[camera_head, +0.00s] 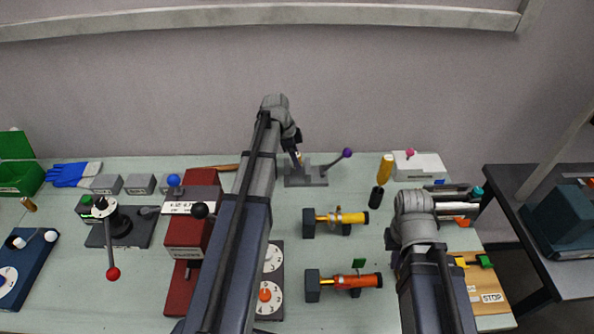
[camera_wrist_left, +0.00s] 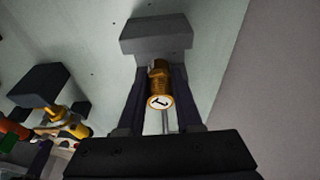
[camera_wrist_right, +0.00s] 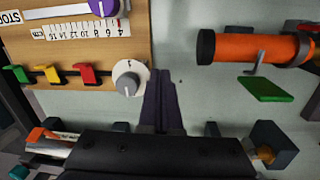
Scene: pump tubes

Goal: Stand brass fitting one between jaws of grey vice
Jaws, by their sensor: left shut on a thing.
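The brass fitting (camera_wrist_left: 159,78), with a round white end face marked 1, is held between the two fingers of my left gripper (camera_wrist_left: 160,85). The grey vice (camera_head: 306,177) stands at the back middle of the table, with a purple-knobbed lever at its right. In the head view my left gripper (camera_head: 297,158) is at the vice. A grey block of the vice (camera_wrist_left: 155,32) shows just beyond the fitting in the left wrist view; whether they touch is unclear. My right gripper (camera_wrist_right: 163,112) is shut and empty; in the head view its fingers are hidden by the arm.
Orange (camera_head: 350,282) and yellow (camera_head: 345,218) pump tubes lie right of the middle. A red machine (camera_head: 185,240) stands at the left. A white box (camera_head: 420,167) is at the back right.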

